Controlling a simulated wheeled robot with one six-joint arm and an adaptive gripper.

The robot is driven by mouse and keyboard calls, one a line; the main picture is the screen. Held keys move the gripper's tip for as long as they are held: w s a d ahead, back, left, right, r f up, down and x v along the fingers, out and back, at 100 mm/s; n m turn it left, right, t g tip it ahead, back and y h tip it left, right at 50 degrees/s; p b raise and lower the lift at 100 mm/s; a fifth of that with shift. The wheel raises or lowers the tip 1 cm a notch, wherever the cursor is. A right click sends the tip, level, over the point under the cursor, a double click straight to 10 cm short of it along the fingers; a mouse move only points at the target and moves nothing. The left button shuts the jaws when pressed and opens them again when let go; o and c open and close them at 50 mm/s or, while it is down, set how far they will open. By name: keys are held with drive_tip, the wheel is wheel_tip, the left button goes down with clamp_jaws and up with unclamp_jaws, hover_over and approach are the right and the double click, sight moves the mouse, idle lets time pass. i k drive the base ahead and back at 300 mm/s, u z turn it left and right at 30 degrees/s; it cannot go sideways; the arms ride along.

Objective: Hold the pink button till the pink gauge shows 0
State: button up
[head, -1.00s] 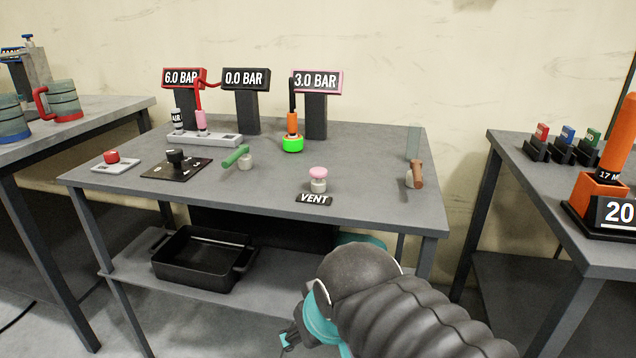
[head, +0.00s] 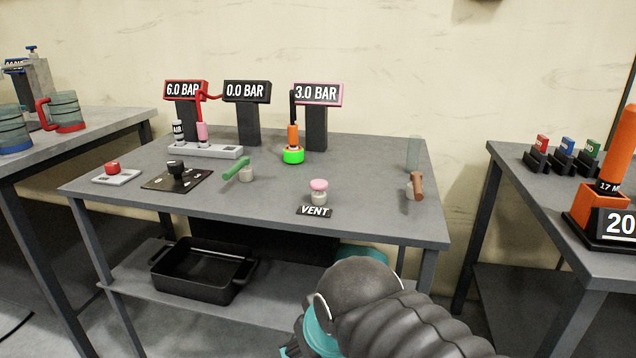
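The pink button (head: 319,186) sits on a pale round base near the front of the middle table, behind a black VENT label (head: 314,211). The pink-framed gauge (head: 318,94) stands on a dark post at the back of the table and reads 3.0 BAR. My arm reaches in from the bottom right, in front of the table and below its top. The part of my gripper (head: 296,345) that shows is at the bottom edge, apart from the button. Its fingertips are mostly hidden, so its opening cannot be made out. Nothing touches the pink button.
On the table (head: 385,213) are a green-handled valve (head: 238,169), a brown-handled lever (head: 416,186), a black selector (head: 177,175) and a red button (head: 112,168). Red (head: 186,91) and black (head: 247,92) gauges read 6.0 and 0.0 BAR. A black tray (head: 203,272) sits on the shelf below.

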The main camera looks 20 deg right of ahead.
sight(317, 185)
drive_tip(key=z, duration=1.55)
drive_tip(key=k, duration=0.5)
drive_tip(key=u, duration=0.9)
